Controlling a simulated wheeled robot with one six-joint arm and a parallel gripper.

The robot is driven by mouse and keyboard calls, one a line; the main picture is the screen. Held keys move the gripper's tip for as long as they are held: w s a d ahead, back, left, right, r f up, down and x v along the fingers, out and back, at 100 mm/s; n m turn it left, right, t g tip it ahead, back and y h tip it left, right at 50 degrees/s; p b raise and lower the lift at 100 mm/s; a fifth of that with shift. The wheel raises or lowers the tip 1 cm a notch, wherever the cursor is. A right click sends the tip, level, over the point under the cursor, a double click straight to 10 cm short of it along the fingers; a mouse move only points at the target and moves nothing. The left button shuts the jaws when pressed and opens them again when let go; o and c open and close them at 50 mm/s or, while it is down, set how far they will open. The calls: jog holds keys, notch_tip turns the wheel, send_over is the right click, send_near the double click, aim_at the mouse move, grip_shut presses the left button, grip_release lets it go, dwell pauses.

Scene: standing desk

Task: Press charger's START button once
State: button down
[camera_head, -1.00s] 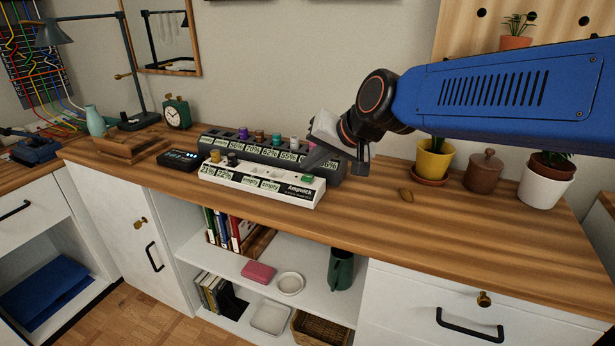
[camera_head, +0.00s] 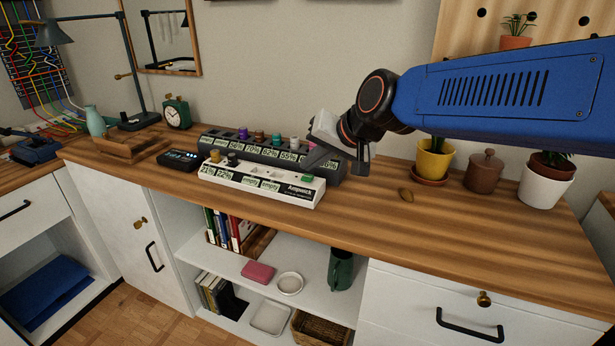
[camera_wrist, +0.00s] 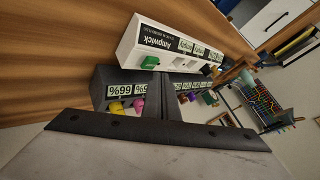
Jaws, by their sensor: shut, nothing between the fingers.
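The white Ampwick charger (camera_head: 262,186) lies along the front of the desk, with small displays on its front. A green button (camera_head: 307,178) sits on top at its right end; any lettering on it is too small to read. My gripper (camera_head: 312,161) is shut and empty, its tip pointing down just above and behind that end. I cannot tell how large the gap is. In the wrist view the white charger (camera_wrist: 150,33) lies above my shut fingers (camera_wrist: 165,98).
A dark charger (camera_head: 210,140) with several coloured batteries stands directly behind the white one, close to my fingers. A small black box (camera_head: 180,160) is to the left. Potted plants and a brown jar (camera_head: 483,172) stand at the right. The desk front right is mostly clear.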

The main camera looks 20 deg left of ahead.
aim_at(311, 179)
jog(key=shift+f, duration=0.15)
jog(key=shift+f, duration=0.25)
jog(key=shift+f, duration=0.45)
dwell(1.1)
jog(key=shift+r, duration=0.85)
jog(key=shift+r, duration=0.15)
jog(key=shift+r, duration=2.4)
